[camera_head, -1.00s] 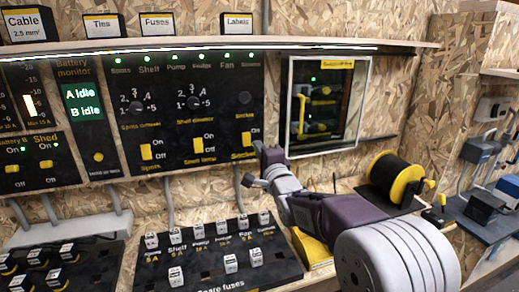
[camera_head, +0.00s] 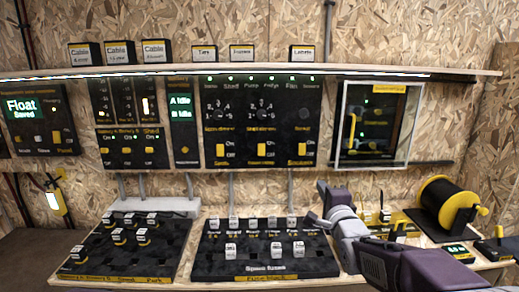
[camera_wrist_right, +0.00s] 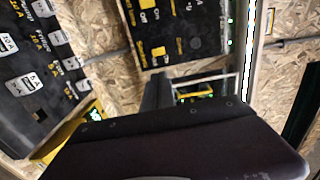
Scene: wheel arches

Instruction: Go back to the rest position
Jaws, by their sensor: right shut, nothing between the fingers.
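My right gripper (camera_head: 322,190) reaches in from the lower right in the head view. It is shut and empty, in the air in front of the lower wall, below the switch panel (camera_head: 262,125) and just right of the fuse board (camera_head: 215,262). In the right wrist view the gripper (camera_wrist_right: 158,88) points toward the panel with its fingers together. It touches nothing that I can see. My left gripper is not in view.
A glass-fronted cabinet (camera_head: 408,126) hangs right of the panel. A black and yellow cable reel (camera_head: 440,200) stands at the bench's right. A board with fuse-like plugs (camera_head: 85,262) lies at the left. A shelf (camera_head: 300,70) with label boxes runs above.

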